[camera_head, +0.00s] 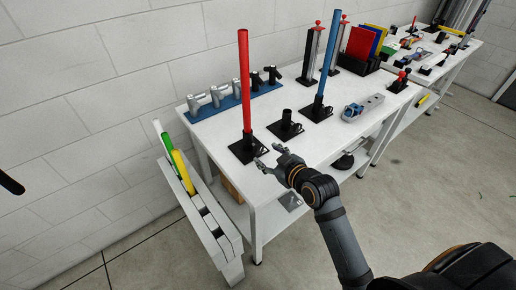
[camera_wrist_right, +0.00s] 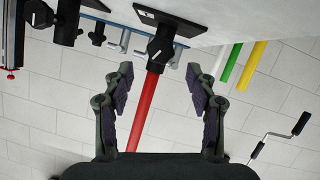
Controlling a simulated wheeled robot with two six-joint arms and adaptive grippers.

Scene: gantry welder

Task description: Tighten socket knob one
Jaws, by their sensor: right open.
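A red rod (camera_head: 244,80) stands upright in a black socket (camera_head: 241,150) with a square base near the table's front left corner. In the right wrist view, which is upside down, a round black knob (camera_wrist_right: 154,47) shows on this socket (camera_wrist_right: 163,30). My right gripper (camera_head: 270,156) is open beside the socket, its fingers pointing at it. In the wrist view its fingertips (camera_wrist_right: 160,78) lie either side of the red rod's line, apart from the knob. An empty black socket (camera_head: 286,127) and one with a blue rod (camera_head: 328,67) stand to the right.
A blue rack (camera_head: 232,101) with grey and black fittings lies behind the sockets. A grey-blue tool (camera_head: 362,108) lies to the right. A white bin (camera_head: 216,226) with green and yellow rods stands left of the table. A dark part, unclear, shows at the left edge.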

